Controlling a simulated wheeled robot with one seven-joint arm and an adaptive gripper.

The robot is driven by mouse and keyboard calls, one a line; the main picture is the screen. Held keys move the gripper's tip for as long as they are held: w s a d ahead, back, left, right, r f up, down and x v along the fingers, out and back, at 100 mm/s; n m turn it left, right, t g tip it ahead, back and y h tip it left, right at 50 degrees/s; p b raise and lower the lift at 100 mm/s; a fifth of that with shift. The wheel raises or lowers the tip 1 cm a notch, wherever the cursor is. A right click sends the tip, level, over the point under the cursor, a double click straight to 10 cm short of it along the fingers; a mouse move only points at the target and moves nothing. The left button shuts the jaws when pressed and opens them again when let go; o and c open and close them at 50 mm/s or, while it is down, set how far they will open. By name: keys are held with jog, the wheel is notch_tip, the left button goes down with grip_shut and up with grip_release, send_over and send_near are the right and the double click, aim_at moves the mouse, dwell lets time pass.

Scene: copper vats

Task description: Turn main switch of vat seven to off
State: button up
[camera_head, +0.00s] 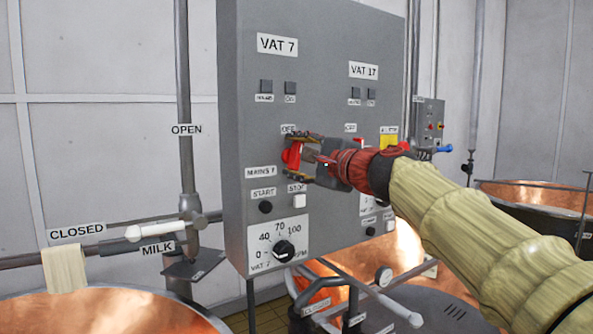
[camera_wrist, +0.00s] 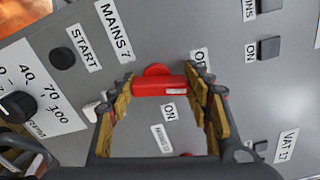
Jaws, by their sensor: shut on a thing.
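The grey control panel (camera_head: 240,100) carries a VAT 7 label (camera_head: 277,44). Its red main switch (camera_head: 291,155) sits right of the MAINS 7 label (camera_head: 261,172) and below the OFF label (camera_head: 288,129). My gripper (camera_head: 304,159) is at the panel, shut on the red switch. In the wrist view the red switch bar (camera_wrist: 160,88) spans between both fingers. One end lies toward the partly hidden OFF label (camera_wrist: 200,57); the ON label (camera_wrist: 169,112) is beside the bar. In the head view my gripper hides the ON label.
Below the switch are a black START button (camera_head: 265,207), a white STOP button (camera_head: 299,201) and a dial (camera_head: 284,250). The VAT 17 controls, with their label (camera_head: 363,70), are at the right, partly behind my arm. Copper vats (camera_head: 95,312) stand below, with pipes at the left.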

jog(key=shift+a+f+n+b, duration=0.1)
jog(key=shift+f+n+b, duration=0.05)
jog(key=shift+n+b, duration=1.2)
jog(key=shift+n, duration=0.25)
jog(key=o, duration=1.2)
jog(key=shift+c, duration=0.2)
jog(key=v, duration=1.2)
